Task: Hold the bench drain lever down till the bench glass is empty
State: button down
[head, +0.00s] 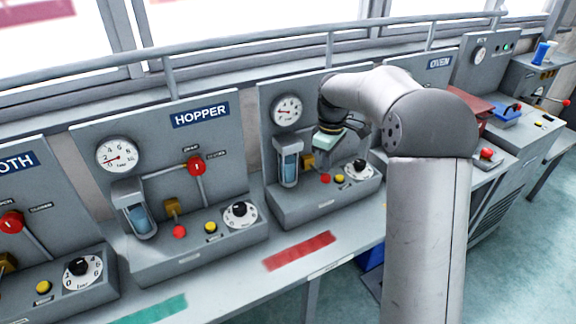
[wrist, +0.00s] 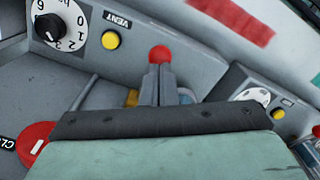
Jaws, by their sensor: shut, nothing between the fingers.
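The panel (head: 300,110) at my gripper has its name hidden behind my arm, so I cannot read whether it is the bench. Its glass (head: 289,160) holds blue liquid; only a sliver shows in the wrist view. The drain lever appears as a red ball knob (head: 325,179) in front of a mustard block (head: 307,162). In the wrist view the red knob (wrist: 160,54) sits right at the tips of my gripper (wrist: 158,70). My gripper is shut and empty, pointing down at the lever. I cannot tell whether it touches the knob or how far the lever is down.
A yellow vent button (wrist: 111,39) and a dial (wrist: 60,25) sit beside the knob. A red round handle (wrist: 36,140) is at the wrist view's lower left. The hopper panel (head: 165,145) stands to the left, the oven panel (head: 425,75) to the right. A red strip (head: 299,250) marks the front ledge.

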aim_at(326, 174)
jog(key=shift+f, duration=0.15)
jog(key=shift+f+b, duration=1.65)
jog(key=shift+f, duration=1.05)
jog(key=shift+r, duration=0.15)
dwell(1.2)
notch_tip(326, 174, up, 7)
jog(key=p, duration=0.5)
jog(key=shift+p, duration=0.4)
jog(key=s+d+r+b, duration=0.1)
jog(key=s+d, duration=0.3)
jog(key=s, duration=0.5)
jog(key=shift+r+b, duration=0.35)
jog(key=shift+r, duration=0.55)
